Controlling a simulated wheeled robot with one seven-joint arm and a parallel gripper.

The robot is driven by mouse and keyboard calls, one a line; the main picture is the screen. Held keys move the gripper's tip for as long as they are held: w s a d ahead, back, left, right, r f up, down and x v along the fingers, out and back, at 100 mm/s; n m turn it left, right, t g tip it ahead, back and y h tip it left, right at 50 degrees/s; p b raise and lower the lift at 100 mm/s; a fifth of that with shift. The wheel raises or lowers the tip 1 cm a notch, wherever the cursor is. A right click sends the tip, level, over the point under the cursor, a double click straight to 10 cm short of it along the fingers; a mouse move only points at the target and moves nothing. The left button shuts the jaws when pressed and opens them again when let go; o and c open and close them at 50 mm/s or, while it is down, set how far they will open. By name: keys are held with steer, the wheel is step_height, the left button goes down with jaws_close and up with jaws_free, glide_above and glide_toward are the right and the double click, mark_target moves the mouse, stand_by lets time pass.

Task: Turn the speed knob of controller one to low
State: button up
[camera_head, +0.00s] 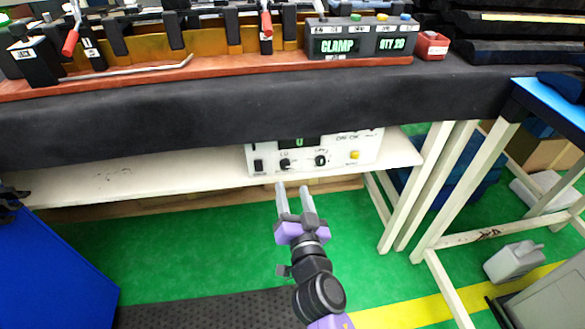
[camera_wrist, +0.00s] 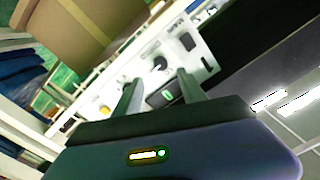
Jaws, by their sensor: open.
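The controller (camera_head: 370,142) is a white box on the shelf under the bench. Its front has a dark display (camera_head: 300,142), a black switch (camera_head: 258,165), a left black knob (camera_head: 284,163), a right black knob (camera_head: 321,160) and a yellow button (camera_head: 355,155). The knob labels are too small to read surely. My gripper (camera_head: 293,187) is open and empty, in front of and just below the left knob. In the wrist view the panel appears turned; the left knob (camera_wrist: 160,62) shows between and beyond the fingers (camera_wrist: 158,78), and one finger seems to hide the right knob.
The white shelf (camera_head: 130,182) runs under the black bench top (camera_head: 200,110), which overhangs the controller. White table legs (camera_head: 430,180) stand to the right and a blue bin (camera_head: 55,265) at lower left. Green floor is open around my arm.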

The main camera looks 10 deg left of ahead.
mark_target(286, 166)
steer(key=b+x, duration=0.1)
steer(key=x, duration=0.6)
steer(key=shift+w+a, duration=0.1)
steer(key=shift+w, duration=0.1)
jaws_close()
